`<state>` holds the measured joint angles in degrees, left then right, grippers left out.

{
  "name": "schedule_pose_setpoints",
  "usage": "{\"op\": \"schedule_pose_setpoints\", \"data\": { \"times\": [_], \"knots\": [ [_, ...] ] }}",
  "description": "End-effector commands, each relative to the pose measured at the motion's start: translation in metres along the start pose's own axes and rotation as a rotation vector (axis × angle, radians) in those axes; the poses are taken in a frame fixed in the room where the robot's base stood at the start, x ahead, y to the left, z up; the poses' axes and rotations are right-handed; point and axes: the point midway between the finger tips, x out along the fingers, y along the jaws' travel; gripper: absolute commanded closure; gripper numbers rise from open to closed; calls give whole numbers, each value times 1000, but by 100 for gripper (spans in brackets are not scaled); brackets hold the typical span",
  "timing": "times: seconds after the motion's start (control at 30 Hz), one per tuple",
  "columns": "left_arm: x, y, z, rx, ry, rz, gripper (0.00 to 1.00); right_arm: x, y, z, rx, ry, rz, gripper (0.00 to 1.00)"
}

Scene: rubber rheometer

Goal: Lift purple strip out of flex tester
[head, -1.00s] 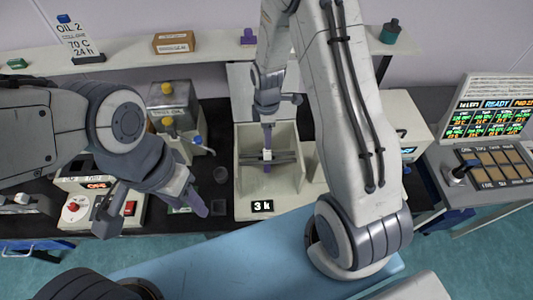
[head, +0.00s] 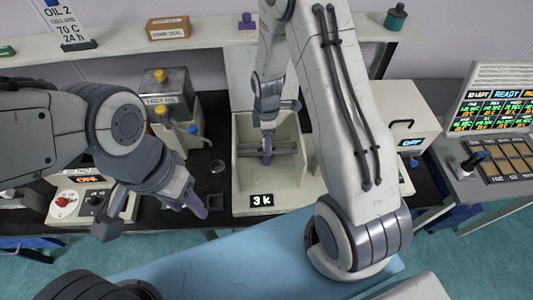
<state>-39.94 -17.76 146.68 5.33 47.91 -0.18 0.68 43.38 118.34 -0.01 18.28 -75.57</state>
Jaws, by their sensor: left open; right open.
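The flex tester (head: 285,182) is a beige open-topped box labelled "3 k" in the middle of the bench, with grey bars across its inside. My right gripper (head: 267,145) points down into it from above, its purple-grey fingers at the middle of the bars. The purple strip is hard to tell from these fingers; any part of it at the bars is mostly hidden behind them. I cannot tell whether they touch it. My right gripper is open. My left gripper (head: 200,205) is open, empty and pointing down in front of the bench, left of the tester.
A grey test-oil unit (head: 165,85) with yellow and blue knobs stands left of the tester. A beige unit with a handle (head: 408,120) is to the right, partly behind my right arm. A control box (head: 75,205) is at left. The shelf (head: 210,32) carries a cardboard box (head: 168,28).

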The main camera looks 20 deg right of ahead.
Motion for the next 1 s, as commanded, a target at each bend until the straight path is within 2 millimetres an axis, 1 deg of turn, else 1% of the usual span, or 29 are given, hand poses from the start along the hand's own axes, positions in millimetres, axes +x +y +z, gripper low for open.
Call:
{"op": "schedule_pose_setpoints", "data": {
  "times": [0.1, 0.17, 0.2, 0.27, 0.3, 0.43, 0.53, 1.0],
  "knots": [
    [-1, 0, 0, 0, 0, 0, 50, -1, 0, 0, 0, 0, 0, 38],
    [-1, 0, 0, 0, 0, 0, 50, -1, 0, 0, 0, 0, 0, 60],
    [-1, 0, 0, 0, 0, 0, 50, -1, 0, 0, 0, 0, 0, 76],
    [-1, 0, 0, 0, 0, 0, 50, -1, 0, 0, 0, 0, 0, 99],
    [-1, 0, 0, 0, 0, 0, 50, -1, 0, 0, 0, 0, 0, 100],
    [-2, 0, 0, 0, 0, 0, 50, -2, 0, 0, 0, 0, 1, 100],
    [-6, 0, 0, 1, 0, 0, 50, -7, 0, 0, 0, 0, 1, 100],
    [-40, 3, -2, 4, 0, 0, 50, -50, 0, 0, 0, 0, 1, 100]
  ]
}}
